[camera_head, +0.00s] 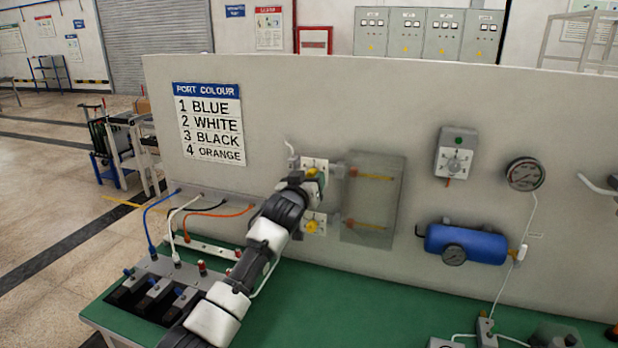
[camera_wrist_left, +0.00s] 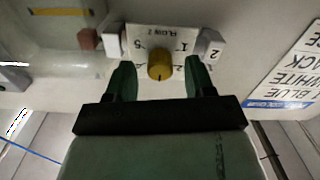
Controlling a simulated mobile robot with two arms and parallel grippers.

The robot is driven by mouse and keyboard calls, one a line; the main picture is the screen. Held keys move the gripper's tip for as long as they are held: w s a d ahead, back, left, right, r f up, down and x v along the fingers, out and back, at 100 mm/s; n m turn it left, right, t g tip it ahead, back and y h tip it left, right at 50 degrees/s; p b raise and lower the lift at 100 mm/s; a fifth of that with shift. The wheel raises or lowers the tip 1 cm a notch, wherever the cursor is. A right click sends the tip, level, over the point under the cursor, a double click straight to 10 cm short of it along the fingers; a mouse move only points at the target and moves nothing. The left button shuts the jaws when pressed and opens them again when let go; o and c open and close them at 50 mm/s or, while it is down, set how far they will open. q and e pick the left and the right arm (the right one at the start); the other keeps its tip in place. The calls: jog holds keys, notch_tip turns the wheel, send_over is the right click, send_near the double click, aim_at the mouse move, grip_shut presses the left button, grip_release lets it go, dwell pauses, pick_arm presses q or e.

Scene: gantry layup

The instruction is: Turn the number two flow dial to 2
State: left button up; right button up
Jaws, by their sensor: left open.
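The flow 2 dial is a yellow knob (camera_wrist_left: 161,66) on a white plate (camera_wrist_left: 138,36) marked FLOW 2, upside down in the wrist view. My left gripper (camera_wrist_left: 160,80) is open, with one green finger on each side of the knob; contact cannot be told. In the head view my left gripper (camera_head: 313,182) is at the upper yellow knob (camera_head: 312,170) and partly hides it. A second yellow knob (camera_head: 311,226) sits below. My right gripper is not in view.
A translucent box (camera_head: 367,207) stands right of the knobs. Further right are a grey dial box (camera_head: 454,155), a gauge (camera_head: 524,174) and a blue tank (camera_head: 468,244). Coloured hoses run left to a dark block (camera_head: 150,290). The port colour sign (camera_head: 209,124) is upper left.

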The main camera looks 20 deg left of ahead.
pick_arm(q)
jog(key=shift+w, duration=0.2)
jog(key=c, duration=0.9)
jog(key=shift+n, duration=0.4)
jog(key=shift+d+r+n+p, duration=0.1)
jog(key=shift+n+p, duration=0.45)
jog(key=shift+n, duration=2.2)
jog(key=shift+d+n+p, duration=0.1)
jog(key=shift+n+p, duration=0.45)
jog(key=shift+n, duration=2.2)
